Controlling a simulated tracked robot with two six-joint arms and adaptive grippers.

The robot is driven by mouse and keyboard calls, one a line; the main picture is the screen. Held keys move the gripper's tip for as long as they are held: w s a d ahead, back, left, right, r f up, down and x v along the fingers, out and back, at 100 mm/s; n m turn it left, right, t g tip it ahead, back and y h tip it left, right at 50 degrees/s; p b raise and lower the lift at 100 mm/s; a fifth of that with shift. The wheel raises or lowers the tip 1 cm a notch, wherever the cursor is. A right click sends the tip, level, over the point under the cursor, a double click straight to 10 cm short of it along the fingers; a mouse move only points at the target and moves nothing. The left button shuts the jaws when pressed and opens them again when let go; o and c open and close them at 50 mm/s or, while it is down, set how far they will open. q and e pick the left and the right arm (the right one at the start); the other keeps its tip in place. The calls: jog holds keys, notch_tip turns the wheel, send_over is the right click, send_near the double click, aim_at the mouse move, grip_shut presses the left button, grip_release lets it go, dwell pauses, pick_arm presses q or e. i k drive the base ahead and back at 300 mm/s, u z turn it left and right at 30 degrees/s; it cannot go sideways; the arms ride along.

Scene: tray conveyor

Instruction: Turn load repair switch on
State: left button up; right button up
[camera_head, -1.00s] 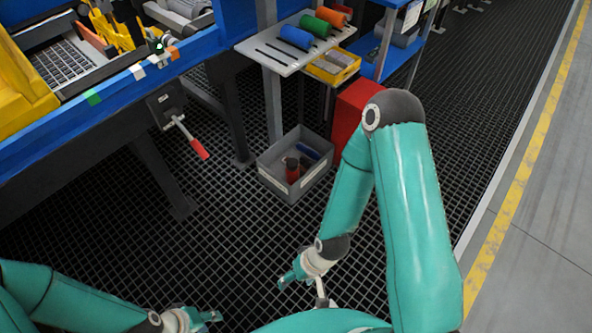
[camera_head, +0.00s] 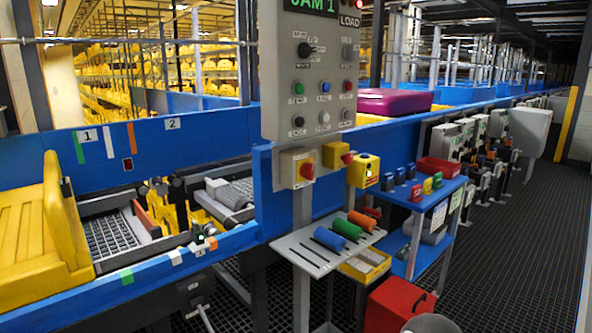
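A black rotary switch (camera_head: 304,50) is on the left of the panel and a smaller grey knob (camera_head: 347,52) on the right. Neither gripper is in view.
Below the panel are a yellow-grey box with a red button (camera_head: 297,168), a shelf (camera_head: 325,243) with coloured cylinders, and a red box (camera_head: 398,305). A blue conveyor rail (camera_head: 160,262) runs at left. The grated walkway (camera_head: 525,220) at right is clear.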

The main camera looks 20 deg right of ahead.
aim_at(306, 169)
jog(key=z, duration=0.5)
jog(key=k, duration=0.45)
jog(key=z, duration=0.9)
jog(key=k, duration=0.8)
jog(key=z, duration=0.8)
jog(key=i, duration=0.6)
jog(key=u, duration=0.65)
jog(key=i, duration=1.15)
jog(key=u, duration=1.15)
jog(key=i, duration=0.55)
jog(key=u, duration=0.35)
jog(key=k, duration=0.9)
jog(key=u, duration=0.05)
